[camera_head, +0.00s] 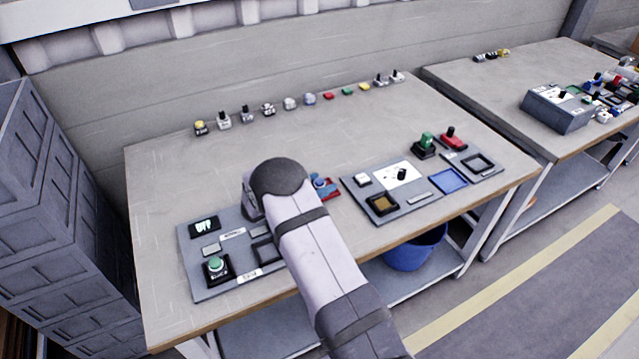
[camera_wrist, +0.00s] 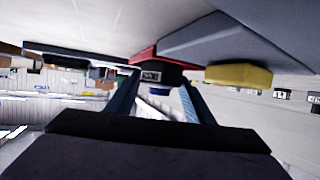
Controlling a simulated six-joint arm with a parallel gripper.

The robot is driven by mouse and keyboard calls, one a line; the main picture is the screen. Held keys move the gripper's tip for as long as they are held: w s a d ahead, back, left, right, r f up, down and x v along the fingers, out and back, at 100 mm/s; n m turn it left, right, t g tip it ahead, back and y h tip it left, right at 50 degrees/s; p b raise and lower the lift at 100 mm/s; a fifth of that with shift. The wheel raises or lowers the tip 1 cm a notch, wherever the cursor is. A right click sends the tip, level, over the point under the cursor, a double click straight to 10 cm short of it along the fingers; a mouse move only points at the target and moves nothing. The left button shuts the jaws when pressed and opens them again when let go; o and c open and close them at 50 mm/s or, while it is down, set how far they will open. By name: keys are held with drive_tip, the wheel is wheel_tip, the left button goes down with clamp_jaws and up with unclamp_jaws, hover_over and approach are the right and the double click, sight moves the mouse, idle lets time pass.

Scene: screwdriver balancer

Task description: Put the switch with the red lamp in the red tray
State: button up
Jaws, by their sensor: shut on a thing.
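My gripper (camera_wrist: 160,95) has its two fingers closed around a dark switch body (camera_wrist: 152,76) with a small white label. A blue part shows between the fingers beside it; no red lamp can be made out on it. A red surface (camera_wrist: 145,56), possibly the red tray, shows right at the switch; whether they touch is unclear. In the head view my arm covers the gripper. Beside the arm is a red piece (camera_head: 333,191) with a blue-topped part (camera_head: 319,182), partly hidden.
A grey panel (camera_head: 196,270) with a green button (camera_head: 215,265) lies left of my arm. Another panel (camera_head: 407,211) with a blue tray (camera_head: 449,180) lies right. A green-topped switch (camera_head: 425,145) and a red switch (camera_head: 453,141) stand behind it. Several small parts line the table's back; a yellow block (camera_wrist: 238,76) is close right.

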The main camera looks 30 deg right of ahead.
drive_tip(key=shift+f, duration=0.15)
drive_tip(key=o, duration=1)
drive_tip(key=shift+o, duration=0.2)
